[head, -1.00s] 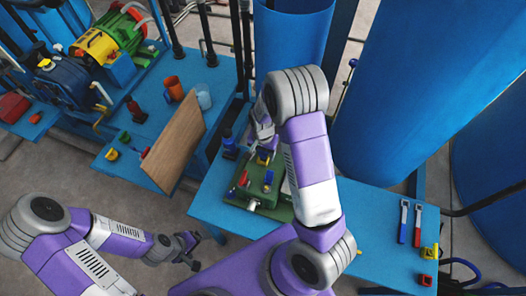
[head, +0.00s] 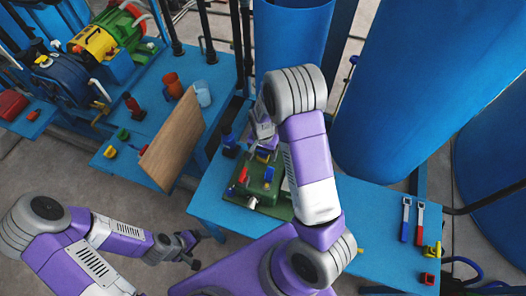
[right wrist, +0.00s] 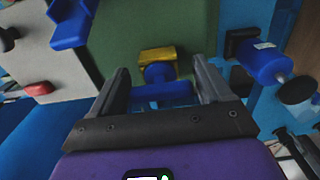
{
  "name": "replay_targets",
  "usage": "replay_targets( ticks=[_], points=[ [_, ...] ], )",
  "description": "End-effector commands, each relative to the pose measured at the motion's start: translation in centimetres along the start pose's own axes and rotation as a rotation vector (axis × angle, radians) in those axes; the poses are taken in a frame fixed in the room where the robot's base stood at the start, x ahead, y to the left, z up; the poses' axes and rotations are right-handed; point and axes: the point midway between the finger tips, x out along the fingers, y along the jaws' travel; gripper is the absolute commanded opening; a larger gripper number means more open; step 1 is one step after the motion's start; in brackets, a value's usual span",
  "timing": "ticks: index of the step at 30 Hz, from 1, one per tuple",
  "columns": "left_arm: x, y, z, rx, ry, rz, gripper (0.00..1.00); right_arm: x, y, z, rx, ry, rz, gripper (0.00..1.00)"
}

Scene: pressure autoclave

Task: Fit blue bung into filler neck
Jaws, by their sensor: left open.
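The blue bung (right wrist: 162,90) is between the two fingers of my right gripper (right wrist: 163,85) in the right wrist view and spans the gap, touching both. Its round blue end overlaps a yellow fitting (right wrist: 158,55) just beyond, against a green surface. I cannot tell whether the two touch, or whether the yellow fitting is the filler neck. In the head view my right gripper (head: 262,145) is over the back of the green unit (head: 262,198), with its fingertips partly hidden. My left gripper (head: 190,248) is open and empty, beyond the table's left edge.
The green unit carries a red lever (head: 243,175) and a blue knob (head: 269,173). A dark blue bottle-like part (head: 229,138) stands close left of my right gripper. A brown board (head: 172,140) leans further left. Two handled tools (head: 419,221) lie on the right of the blue table (head: 375,235).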

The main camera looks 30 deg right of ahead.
Motion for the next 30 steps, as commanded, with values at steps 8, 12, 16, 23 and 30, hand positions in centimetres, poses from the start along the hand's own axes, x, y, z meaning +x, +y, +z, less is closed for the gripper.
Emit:
replay_targets(
  ticks=[8,12,16,23,30],
  points=[
    [0.0,0.0,0.0,0.0,0.0,0.0,0.94,-0.1,0.0,0.0,0.0,0.0,0.0,0.93],
    [-0.1,0.0,0.0,0.0,0.0,0.0,0.94,-0.4,0.0,0.0,0.0,0.001,-0.001,0.93],
    [-0.4,0.1,0.0,0.0,0.0,0.0,0.94,-2.0,-0.1,0.0,0.0,0.002,-0.003,0.93],
    [-1.0,0.4,0.0,0.0,0.0,0.0,0.94,-5.9,-0.1,0.0,-0.002,0.003,-0.004,0.93],
    [-1.1,0.4,0.1,0.0,0.0,0.0,0.94,-7.6,0.0,0.0,0.0,0.0,0.0,0.93]
  ],
)
